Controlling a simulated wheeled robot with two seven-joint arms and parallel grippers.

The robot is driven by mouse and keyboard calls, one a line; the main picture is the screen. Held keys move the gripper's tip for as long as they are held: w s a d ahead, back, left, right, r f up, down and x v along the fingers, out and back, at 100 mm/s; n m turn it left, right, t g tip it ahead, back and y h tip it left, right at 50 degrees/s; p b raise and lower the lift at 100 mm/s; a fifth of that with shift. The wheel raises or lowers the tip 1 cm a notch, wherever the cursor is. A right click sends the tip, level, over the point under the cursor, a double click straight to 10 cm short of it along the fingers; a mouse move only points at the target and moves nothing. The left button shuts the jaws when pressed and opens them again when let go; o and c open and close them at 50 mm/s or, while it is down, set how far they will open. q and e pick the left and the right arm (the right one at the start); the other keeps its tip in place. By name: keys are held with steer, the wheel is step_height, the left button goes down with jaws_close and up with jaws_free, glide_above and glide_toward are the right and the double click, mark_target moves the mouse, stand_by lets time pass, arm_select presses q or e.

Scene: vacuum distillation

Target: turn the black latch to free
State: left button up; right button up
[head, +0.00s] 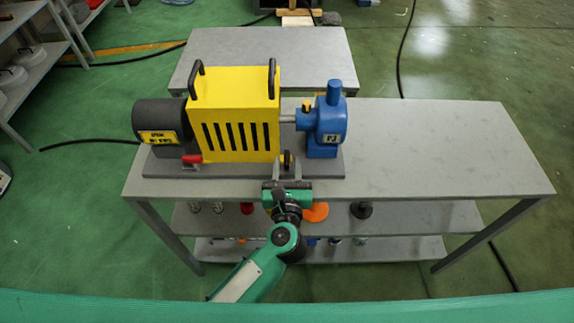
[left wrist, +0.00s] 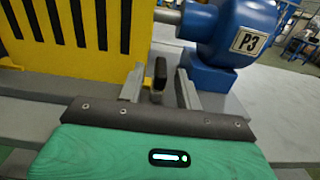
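The black latch (head: 287,158) stands upright at the front edge of the grey base plate, in front of the yellow housing's right end. In the left wrist view the latch (left wrist: 160,72) is a small dark block. My left gripper (head: 287,168) reaches it from the front. In the left wrist view the gripper (left wrist: 160,85) has its two grey fingers apart, one on each side of the latch. Gaps show between the latch and both fingers, so it is not gripped. The latch's lower part is partly hidden. My right gripper is not in view.
The yellow slotted housing (head: 240,115) joins a dark motor (head: 160,122) and a blue pump (head: 328,120) marked P3. A red lever (head: 192,159) sits left on the base plate (head: 165,168). The bench top (head: 440,150) is clear to the right.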

arm_select(q)
jaws_close()
